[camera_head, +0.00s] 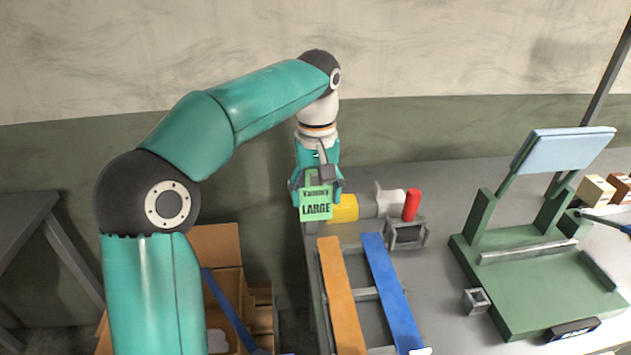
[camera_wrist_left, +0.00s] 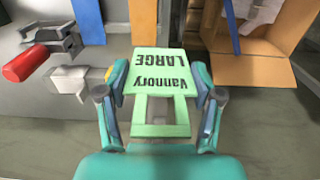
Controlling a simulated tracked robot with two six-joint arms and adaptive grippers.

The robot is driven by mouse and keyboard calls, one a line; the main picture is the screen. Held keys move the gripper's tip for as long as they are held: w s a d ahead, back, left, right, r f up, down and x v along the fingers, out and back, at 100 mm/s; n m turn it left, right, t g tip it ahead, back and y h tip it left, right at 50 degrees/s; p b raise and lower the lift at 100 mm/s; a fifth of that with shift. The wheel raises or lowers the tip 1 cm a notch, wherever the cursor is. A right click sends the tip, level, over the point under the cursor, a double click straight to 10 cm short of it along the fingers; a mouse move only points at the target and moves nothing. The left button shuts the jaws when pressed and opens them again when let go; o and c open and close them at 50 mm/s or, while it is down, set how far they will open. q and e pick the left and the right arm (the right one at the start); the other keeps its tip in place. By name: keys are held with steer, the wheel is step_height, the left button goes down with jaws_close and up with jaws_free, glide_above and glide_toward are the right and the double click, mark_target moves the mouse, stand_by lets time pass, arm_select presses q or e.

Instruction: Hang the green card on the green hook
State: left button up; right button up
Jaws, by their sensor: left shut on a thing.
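The green card (camera_head: 316,208) is marked LARGE and hangs upright from my left gripper (camera_head: 317,184), near the back left edge of the table. In the left wrist view the card (camera_wrist_left: 158,72) reads "Vannory LARGE" upside down and has a rectangular opening at its near end. My left gripper (camera_wrist_left: 160,108) is shut on the card, with its fingers at both sides. I cannot make out a green hook in either view. My right gripper is not in view.
Behind the card lie a yellow cylinder (camera_head: 343,208) and a red-handled clamp (camera_head: 411,205). Orange (camera_head: 339,296) and blue (camera_head: 392,293) strips stretch toward the front. A green stand (camera_head: 540,285) occupies the right. An open cardboard box (camera_wrist_left: 258,58) shows in the wrist view.

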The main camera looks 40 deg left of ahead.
mark_target(313, 187)
arm_select(q)
steer(key=w+a+p, duration=0.2)
steer(key=a, duration=0.1)
steer(key=shift+w+f, duration=0.2)
steer(key=shift+f, duration=0.35)
steer(key=shift+f, duration=0.1)
steer(key=shift+f, duration=0.1)
steer(key=o, duration=0.7)
steer(key=shift+o, duration=0.2)
